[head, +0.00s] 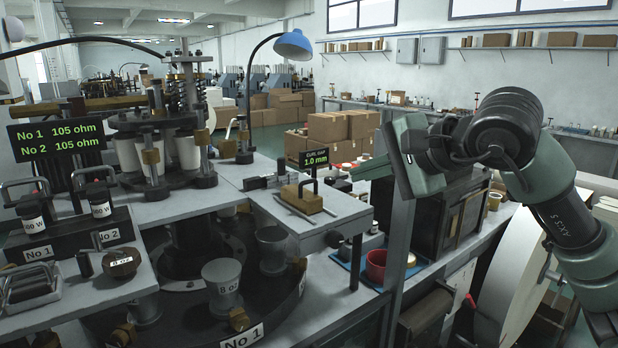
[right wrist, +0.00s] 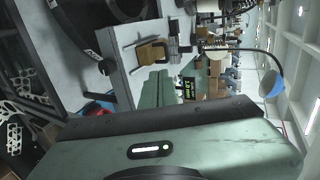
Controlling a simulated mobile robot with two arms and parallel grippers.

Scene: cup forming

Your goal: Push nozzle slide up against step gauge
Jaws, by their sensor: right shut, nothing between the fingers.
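A brass block with a black upright handle (head: 302,199) sits on the small grey side table (head: 335,222), with a thin metal rod beside it. It also shows in the right wrist view (right wrist: 151,54). A dark sliding fixture (head: 262,182) lies behind it on the same table. I cannot tell for certain which of these parts is the nozzle slide and which the step gauge. My right gripper (head: 354,172) is shut and empty, to the right of the table and apart from the block. Its green fingers (right wrist: 155,82) point toward the block. My left gripper is not in view.
A small display reading 1.0 mm (head: 318,156) stands behind the table, and a blue lamp (head: 292,45) arches above. A round forming turret with cups (head: 222,276) is at the left. A red cup (head: 376,265) stands on a blue tray below my right gripper.

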